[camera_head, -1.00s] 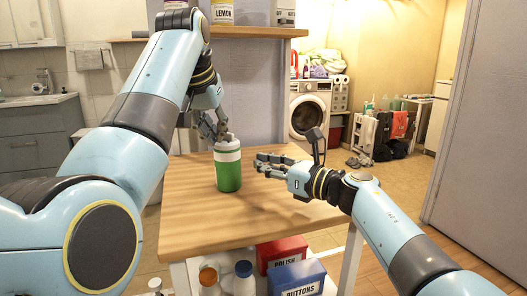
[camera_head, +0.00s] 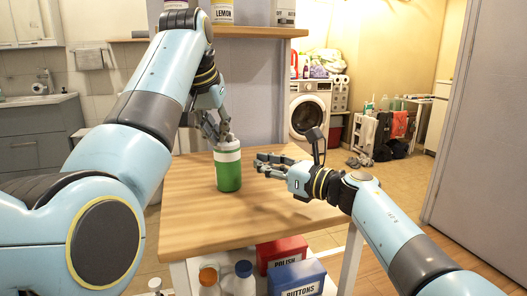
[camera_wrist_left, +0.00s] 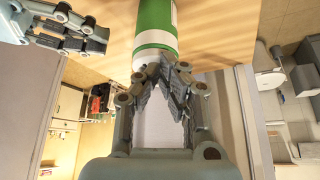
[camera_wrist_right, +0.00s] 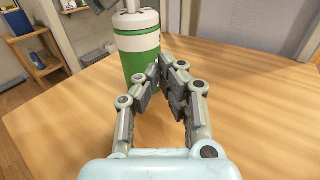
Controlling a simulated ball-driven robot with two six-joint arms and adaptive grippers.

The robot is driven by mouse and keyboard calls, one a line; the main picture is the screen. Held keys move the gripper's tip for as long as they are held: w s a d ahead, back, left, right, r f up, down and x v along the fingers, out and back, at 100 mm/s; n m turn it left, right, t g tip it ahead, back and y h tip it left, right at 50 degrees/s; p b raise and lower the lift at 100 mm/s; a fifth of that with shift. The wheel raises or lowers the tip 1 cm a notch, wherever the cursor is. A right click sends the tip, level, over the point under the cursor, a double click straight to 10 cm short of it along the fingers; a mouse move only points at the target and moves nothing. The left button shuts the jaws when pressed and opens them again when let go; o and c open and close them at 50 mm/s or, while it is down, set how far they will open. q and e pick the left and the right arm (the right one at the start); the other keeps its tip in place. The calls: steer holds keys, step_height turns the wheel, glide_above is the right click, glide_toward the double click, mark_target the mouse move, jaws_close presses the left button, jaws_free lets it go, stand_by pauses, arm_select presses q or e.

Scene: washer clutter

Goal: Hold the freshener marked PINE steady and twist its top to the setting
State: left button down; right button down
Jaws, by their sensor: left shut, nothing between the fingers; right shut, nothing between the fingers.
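The green freshener (camera_head: 229,172) with a white band and pale top stands upright on the wooden table. No PINE marking is readable from here. My left gripper (camera_head: 222,135) is at its top; its fingers are shut with nothing between them. In the left wrist view, the left fingertips (camera_wrist_left: 168,62) overlap the freshener's (camera_wrist_left: 155,25) top end; I cannot tell whether they touch. My right gripper (camera_head: 262,163) is shut and empty, to the right of the freshener. In the right wrist view, the right fingertips (camera_wrist_right: 170,65) appear just in front of the freshener (camera_wrist_right: 138,45).
The wooden table (camera_head: 275,215) is otherwise clear. Below it are a red box (camera_head: 283,252), a blue box (camera_head: 298,279) marked BUTTONS and white bottles (camera_head: 243,280). A shelf (camera_head: 255,32) behind holds several containers, one marked LEMON (camera_head: 222,14).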

arm_select(q)
steer(key=shift+s+d, duration=0.15)
steer(key=shift+d, duration=0.55)
steer(key=shift+s, duration=0.35)
steer(key=shift+r, duration=3)
arm_select(e)
steer(key=c, duration=2.1)
jaws_free()
steer(key=o, duration=0.5)
steer(key=shift+o, duration=0.2)
